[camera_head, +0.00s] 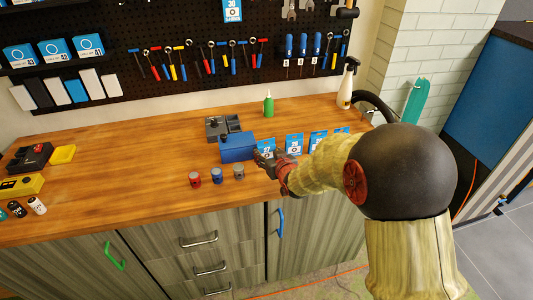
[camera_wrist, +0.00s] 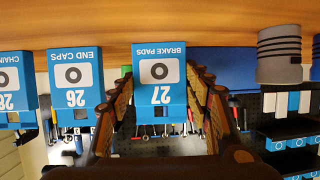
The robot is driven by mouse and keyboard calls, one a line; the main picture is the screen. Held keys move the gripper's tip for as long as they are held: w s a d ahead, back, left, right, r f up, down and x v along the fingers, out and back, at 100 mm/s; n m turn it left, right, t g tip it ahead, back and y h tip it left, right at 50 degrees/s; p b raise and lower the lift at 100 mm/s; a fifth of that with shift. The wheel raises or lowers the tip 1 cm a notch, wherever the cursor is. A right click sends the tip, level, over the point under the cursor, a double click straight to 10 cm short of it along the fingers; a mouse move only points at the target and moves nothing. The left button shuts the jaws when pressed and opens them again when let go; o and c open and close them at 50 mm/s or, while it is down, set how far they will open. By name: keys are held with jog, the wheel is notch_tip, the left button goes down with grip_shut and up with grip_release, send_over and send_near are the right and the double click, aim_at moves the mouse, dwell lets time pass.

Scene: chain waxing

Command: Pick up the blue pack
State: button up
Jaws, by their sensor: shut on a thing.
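The blue pack (camera_wrist: 160,62) is labelled "27 BRAKE PADS" and shows upside down in the middle of the wrist view. My gripper (camera_wrist: 160,92) has one finger on each side of it and is shut on it. In the head view the pack (camera_head: 266,146) stands upright at the left end of a row of similar packs, partly hidden by my gripper (camera_head: 265,160). I cannot tell whether it is clear of the wooden worktop (camera_head: 130,165).
Pack "26 END CAPS" (camera_wrist: 76,85) is beside it, with more packs beyond. A blue box (camera_head: 238,148) stands close on the left. Red (camera_head: 195,179), blue (camera_head: 216,175) and grey (camera_head: 239,172) cylinders stand in front. A green bottle (camera_head: 268,104) is behind.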

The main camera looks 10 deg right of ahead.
aim_at(267, 145)
jog(key=shift+r, duration=0.55)
notch_tip(267, 145, up, 2)
jog(key=shift+r+p, duration=0.25)
jog(key=shift+p, duration=0.35)
jog(key=s+d+r+p, duration=0.2)
jog(key=s+r+p, duration=0.1)
jog(key=s, duration=0.3)
jog(key=s+d+r+p, duration=0.2)
jog(key=s+r, duration=0.4)
jog(key=s, duration=0.1)
jog(key=shift+s+d+r+p, duration=0.15)
jog(key=shift+d+r+p, duration=0.05)
jog(key=shift+d+p, duration=0.2)
